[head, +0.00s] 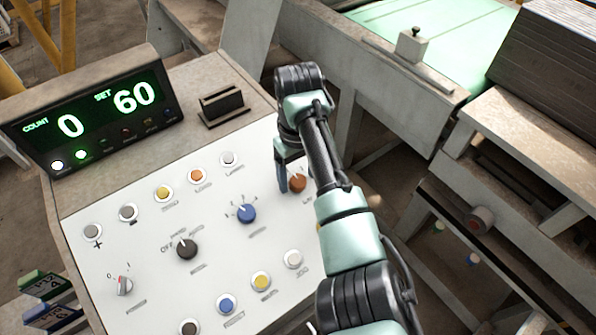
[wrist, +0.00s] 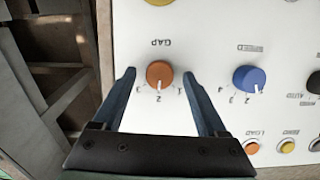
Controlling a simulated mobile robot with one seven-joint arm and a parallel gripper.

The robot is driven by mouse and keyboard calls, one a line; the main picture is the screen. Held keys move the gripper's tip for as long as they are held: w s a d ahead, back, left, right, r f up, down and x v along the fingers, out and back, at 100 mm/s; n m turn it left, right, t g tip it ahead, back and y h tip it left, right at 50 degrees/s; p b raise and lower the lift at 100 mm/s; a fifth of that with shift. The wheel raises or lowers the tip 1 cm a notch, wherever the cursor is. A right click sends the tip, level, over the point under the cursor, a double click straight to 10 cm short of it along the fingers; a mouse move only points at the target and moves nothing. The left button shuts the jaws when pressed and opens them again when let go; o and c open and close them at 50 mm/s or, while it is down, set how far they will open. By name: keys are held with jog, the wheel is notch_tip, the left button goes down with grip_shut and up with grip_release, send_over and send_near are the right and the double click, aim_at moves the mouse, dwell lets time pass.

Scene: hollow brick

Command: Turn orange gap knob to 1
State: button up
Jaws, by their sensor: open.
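The orange gap knob (wrist: 160,73) is on the white panel (head: 150,220), under the upside-down word GAP in the wrist view. Its white pointer line faces the 2, with 3 to the picture's left and 1 to its right. The knob also shows in the head view (head: 298,184), partly behind my arm. My gripper (wrist: 158,74) is open, with one blue finger on each side of the knob and a visible gap to it on both sides. In the head view my gripper (head: 284,178) is at the panel's right part.
The blue speed knob (wrist: 249,79) is right of my gripper in the wrist view. The black mode knob (head: 187,248) and several coloured buttons share the panel. The display (head: 95,112) reads count 0, set 60. A dark slotted block (head: 222,103) stands behind the panel.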

jog(key=shift+f, duration=0.25)
grip_shut()
jog(key=shift+a+n, duration=0.1)
jog(key=shift+n, duration=0.3)
jog(key=n+t+p, duration=0.1)
jog(key=n+p, duration=0.1)
jog(key=n, duration=0.2)
jog(key=shift+s+r+h, duration=0.1)
jog(key=shift+h, duration=0.3)
jog(key=shift+a+n+t+p, duration=0.1)
jog(key=shift+n+t+p, duration=0.55)
jog(key=shift+n, duration=1.75)
jog(key=shift+h, duration=0.3)
grip_release()
jog(key=shift+s, duration=0.1)
